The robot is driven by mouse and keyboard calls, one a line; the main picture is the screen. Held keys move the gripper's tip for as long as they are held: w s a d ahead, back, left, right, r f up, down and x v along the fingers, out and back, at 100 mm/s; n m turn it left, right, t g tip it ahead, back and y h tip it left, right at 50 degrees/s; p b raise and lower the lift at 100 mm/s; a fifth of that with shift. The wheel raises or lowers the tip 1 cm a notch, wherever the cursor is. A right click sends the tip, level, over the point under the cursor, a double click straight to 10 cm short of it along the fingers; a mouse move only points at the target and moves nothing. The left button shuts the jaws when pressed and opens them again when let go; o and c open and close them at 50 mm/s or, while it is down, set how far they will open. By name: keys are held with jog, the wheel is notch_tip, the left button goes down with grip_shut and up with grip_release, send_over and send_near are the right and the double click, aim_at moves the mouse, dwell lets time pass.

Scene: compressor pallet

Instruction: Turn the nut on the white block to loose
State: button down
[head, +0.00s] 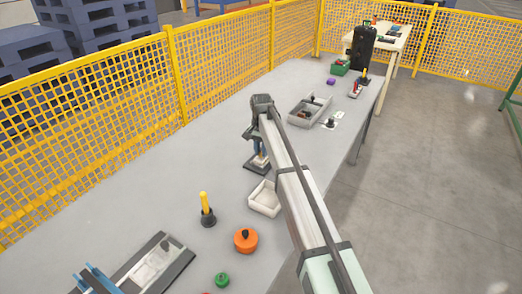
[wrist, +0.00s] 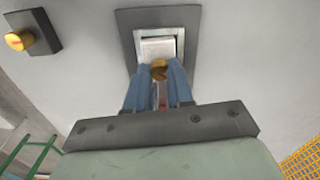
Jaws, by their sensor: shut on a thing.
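The white block (wrist: 158,46) sits in a pale frame on a dark square plate (wrist: 126,25), ahead of my gripper in the wrist view. A brass-coloured nut (wrist: 159,68) is at its near side, between the tips of my blue fingers. My gripper (wrist: 158,77) is shut on the nut, and the fingers hide its sides. In the head view my gripper (head: 259,151) points down over the dark plate (head: 253,170). The white block shows only in small part there, and the nut cannot be made out.
A white open tray (head: 265,201) lies close by. A yellow-handled piece (head: 207,211), an orange round part (head: 245,240) and a green knob (head: 222,279) stand nearer. A grey bin (head: 308,110) lies farther along the table. A yellow mesh fence (head: 100,120) runs behind.

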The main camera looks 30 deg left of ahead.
jog(key=shift+n, duration=0.6)
jog(key=c, duration=1)
grip_release()
jog(key=shift+r, duration=0.1)
notch_tip(320, 180, up, 14)
jog(key=shift+f, duration=0.2)
